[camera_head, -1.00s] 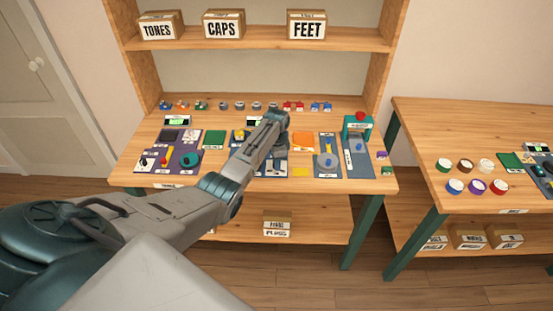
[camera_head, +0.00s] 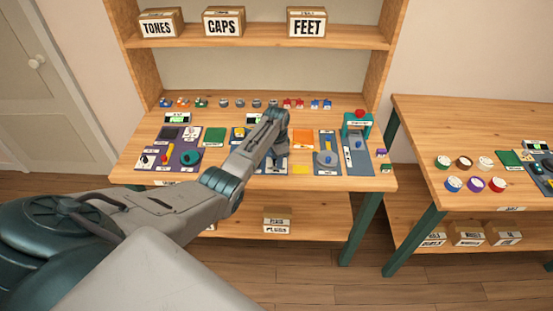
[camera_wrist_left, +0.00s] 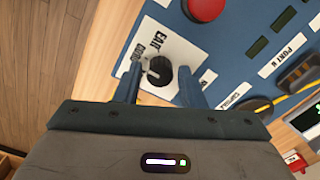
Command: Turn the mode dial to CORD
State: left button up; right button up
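The mode dial (camera_wrist_left: 158,71) is a black round knob on a white plate (camera_wrist_left: 178,48) in the left wrist view. The plate is printed EAR, with a second word beside it that looks like CORD. A pale mark shows on the knob's left side. My left gripper (camera_wrist_left: 160,88) is open, with one dark finger on each side of the knob; I cannot tell whether they touch it. In the head view my left gripper (camera_head: 279,163) points down over the blue panel near the table's front, and its arm hides the dial. My right gripper is not in view.
A red button (camera_wrist_left: 206,8) and a PORT label (camera_wrist_left: 282,54) are on the same blue panel. A yellow cord (camera_wrist_left: 285,98) runs at the right. Other panels surround it, including a teal stand (camera_head: 357,125). A second table (camera_head: 420,125) stands at the right.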

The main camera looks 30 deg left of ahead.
pick_arm(q)
jog(key=shift+o, duration=0.8)
notch_tip(320, 180, up, 11)
jog(key=b, duration=0.2)
jog(key=shift+f, duration=0.1)
dwell(0.7)
